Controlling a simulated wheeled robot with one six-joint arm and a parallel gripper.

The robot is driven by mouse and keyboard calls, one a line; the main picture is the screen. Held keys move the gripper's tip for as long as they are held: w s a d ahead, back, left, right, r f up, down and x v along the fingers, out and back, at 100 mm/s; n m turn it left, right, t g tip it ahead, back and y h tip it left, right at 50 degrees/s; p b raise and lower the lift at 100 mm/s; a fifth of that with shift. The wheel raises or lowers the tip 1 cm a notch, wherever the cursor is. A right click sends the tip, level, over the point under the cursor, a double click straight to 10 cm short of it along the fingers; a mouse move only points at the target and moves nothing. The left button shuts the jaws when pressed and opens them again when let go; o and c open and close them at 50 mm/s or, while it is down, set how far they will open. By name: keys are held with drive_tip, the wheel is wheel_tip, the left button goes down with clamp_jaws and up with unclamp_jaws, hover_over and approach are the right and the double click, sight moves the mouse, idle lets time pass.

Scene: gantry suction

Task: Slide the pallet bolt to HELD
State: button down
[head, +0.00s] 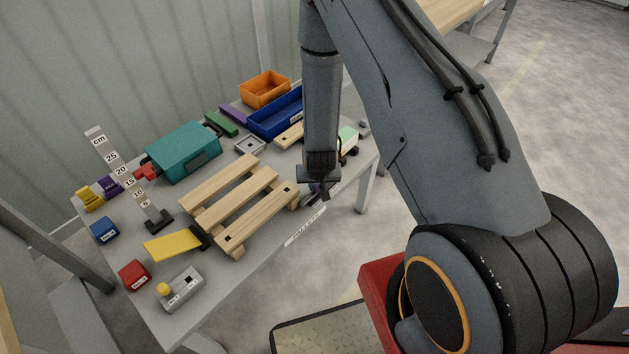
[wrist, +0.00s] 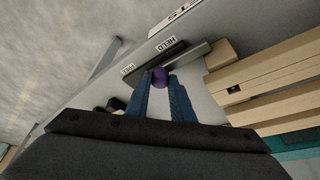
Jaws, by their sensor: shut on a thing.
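The pallet bolt shows in the wrist view as a grey bar (wrist: 190,58) with a purple knob (wrist: 160,80). My gripper (wrist: 161,77) is shut on the purple knob, one blue finger on each side. A HELD label (wrist: 167,45) lies just beyond the knob, and a smaller label, apparently FREE (wrist: 127,69), lies to its left. The knob appears nearer to HELD. The bar's far end lies close to the wooden pallet (wrist: 265,80). In the head view my gripper (head: 318,190) is at the right end of the pallet (head: 228,206), and my arm hides most of the bolt.
A blue tray (head: 275,122), an orange bin (head: 265,88) and a teal box (head: 183,150) stand behind the pallet. A cm scale (head: 128,178) and a yellow plate (head: 172,246) are at left. The table's front edge is near my gripper.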

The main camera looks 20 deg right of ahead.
drive_tip(key=c, duration=1.5)
unclamp_jaws()
drive_tip(key=shift+s+a, duration=0.1)
drive_tip(key=shift+a, duration=0.2)
drive_tip(key=shift+c, duration=0.2)
drive_tip(key=shift+d, duration=0.1)
drive_tip(key=shift+r, duration=0.25)
drive_tip(key=v, duration=0.7)
drive_tip(key=shift+b, duration=0.35)
drive_tip(key=shift+s+r, duration=0.1)
